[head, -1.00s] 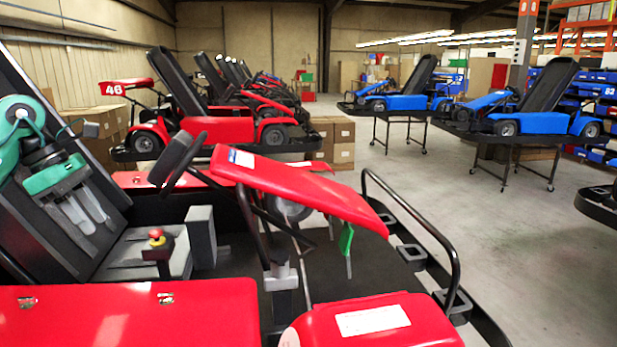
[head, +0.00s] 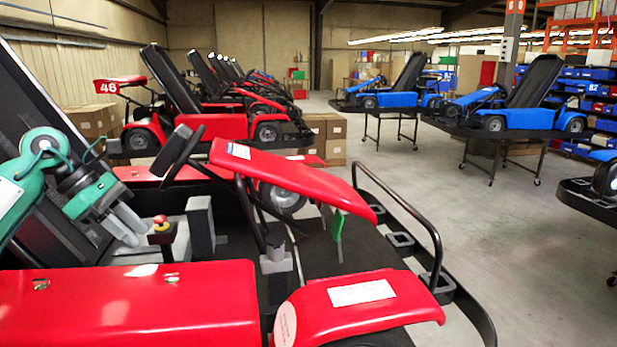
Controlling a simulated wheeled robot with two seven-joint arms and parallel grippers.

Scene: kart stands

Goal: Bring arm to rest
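My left arm, green and grey, comes in from the left in the head view. My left gripper (head: 132,229) hangs over the seat area of the near red kart (head: 150,305), fingers pointing down and to the right. Its two grey fingers show side by side with a small gap and nothing between them. A red-topped knob (head: 161,225) on the kart stands just right of the fingertips; I cannot tell whether they touch. My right gripper is not in view.
The kart's black steering wheel (head: 178,155) and raised red panel (head: 290,172) stand right of my gripper. Red karts (head: 207,125) line up behind it. Blue karts (head: 527,118) sit on stands at the back right. Grey floor (head: 420,200) is clear between.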

